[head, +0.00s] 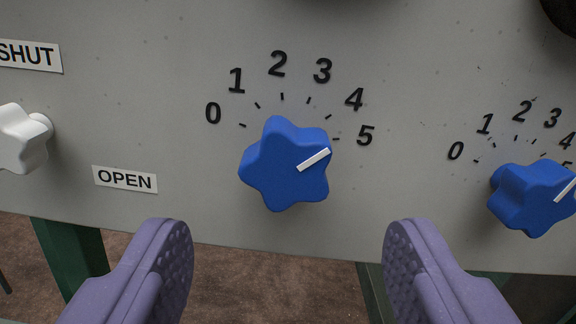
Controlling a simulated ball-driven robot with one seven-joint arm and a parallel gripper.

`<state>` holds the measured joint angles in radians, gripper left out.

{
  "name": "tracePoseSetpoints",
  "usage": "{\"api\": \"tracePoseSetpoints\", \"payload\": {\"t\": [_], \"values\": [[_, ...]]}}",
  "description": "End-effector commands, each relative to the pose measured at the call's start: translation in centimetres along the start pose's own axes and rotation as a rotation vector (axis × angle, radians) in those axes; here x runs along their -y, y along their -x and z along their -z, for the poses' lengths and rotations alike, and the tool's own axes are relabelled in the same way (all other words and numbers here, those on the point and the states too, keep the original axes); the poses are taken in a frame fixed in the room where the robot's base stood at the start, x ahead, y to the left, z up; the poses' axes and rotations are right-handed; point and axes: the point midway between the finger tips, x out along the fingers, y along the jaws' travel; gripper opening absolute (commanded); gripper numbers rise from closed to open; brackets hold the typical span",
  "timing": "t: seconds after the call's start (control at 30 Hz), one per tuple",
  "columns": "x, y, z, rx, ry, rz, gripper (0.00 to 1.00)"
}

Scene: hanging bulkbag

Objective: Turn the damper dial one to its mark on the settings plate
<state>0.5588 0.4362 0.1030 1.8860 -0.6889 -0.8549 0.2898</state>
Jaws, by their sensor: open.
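A blue star-shaped dial (272,170) with a white pointer bar sits on the grey panel in the middle of the head view. Its pointer aims up and right, at about the 5 tick. The scale 0 to 5 arcs over it. A second blue dial (522,200) with the same kind of scale is at the right edge; its pointer also aims up and right. No label shows which is dial one, and no settings plate is in view. My gripper (288,245) is open and empty, its purple fingers apart below the middle dial, not touching it.
A white knob (20,140) is at the left edge between a SHUT label (28,55) and an OPEN label (125,180). Dark round parts cut the top edge. Green legs (72,255) and brown floor show below the panel.

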Motion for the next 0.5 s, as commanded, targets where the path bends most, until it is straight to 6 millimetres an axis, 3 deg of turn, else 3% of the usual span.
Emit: {"api": "tracePoseSetpoints", "payload": {"t": [0.2,0.5], "values": [[0.1,-3.6,-0.1,-0.001,0.0,0.001,0.68],[0.0,-4.8,0.0,0.0,0.0,-0.001,0.68]]}}
